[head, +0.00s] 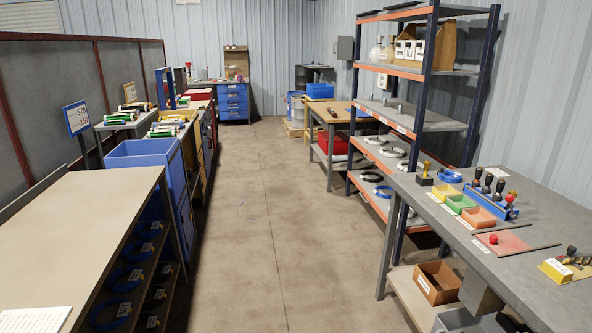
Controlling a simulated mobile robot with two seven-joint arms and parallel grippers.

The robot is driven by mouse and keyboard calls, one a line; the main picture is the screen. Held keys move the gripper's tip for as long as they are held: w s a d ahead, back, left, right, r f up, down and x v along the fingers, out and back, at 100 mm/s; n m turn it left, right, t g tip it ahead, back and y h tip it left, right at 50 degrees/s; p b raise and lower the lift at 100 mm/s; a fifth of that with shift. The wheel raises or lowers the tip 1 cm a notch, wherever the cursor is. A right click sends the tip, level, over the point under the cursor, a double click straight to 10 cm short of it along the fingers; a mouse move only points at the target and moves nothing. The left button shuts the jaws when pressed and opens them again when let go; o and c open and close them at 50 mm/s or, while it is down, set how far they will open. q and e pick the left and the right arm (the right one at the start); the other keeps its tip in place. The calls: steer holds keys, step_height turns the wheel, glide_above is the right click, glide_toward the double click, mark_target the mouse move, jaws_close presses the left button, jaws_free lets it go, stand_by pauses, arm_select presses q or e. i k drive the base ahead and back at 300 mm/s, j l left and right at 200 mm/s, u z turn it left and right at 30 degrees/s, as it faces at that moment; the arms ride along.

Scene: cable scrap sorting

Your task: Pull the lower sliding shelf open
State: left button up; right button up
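A shelving rack (437,70) with dark blue posts and orange shelf edges stands on the right. Its lower shelves carry black and white cable coils; a lower shelf with an orange edge (368,197) shows partly, behind the near grey table. I cannot tell from this view which shelf slides or whether one is pulled out. The left bench also has lower compartments (133,277) with blue and dark coils. Neither of my grippers is in view.
A clear concrete aisle (240,220) runs down the middle. The grey table (520,235) at right holds stamps and small coloured trays, with an open brown box (437,282) beneath. A blue bin (145,152) stands at left. A wooden-topped table (335,115) is beyond the rack.

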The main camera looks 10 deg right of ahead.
mark_target(381, 205)
steer(key=i+z, duration=0.15)
steer(key=i, duration=1.2)
steer(key=i+l+u, duration=0.15)
steer(key=i, duration=1.95)
steer(key=i+j+z, duration=0.15)
steer(key=i, duration=0.5)
steer(key=i+z, duration=0.3)
steer(key=i, duration=0.3)
steer(key=i+j+z, duration=0.2)
steer(key=i+z, duration=0.15)
steer(key=i, duration=0.3)
steer(key=i+j+z, duration=0.1)
steer(key=i+z, duration=0.25)
steer(key=z, duration=0.15)
steer(key=i+j+z, duration=0.2)
steer(key=z, duration=0.25)
steer(key=i+j+z, duration=0.6)
steer(key=j+z, duration=0.2)
steer(key=z, duration=0.15)
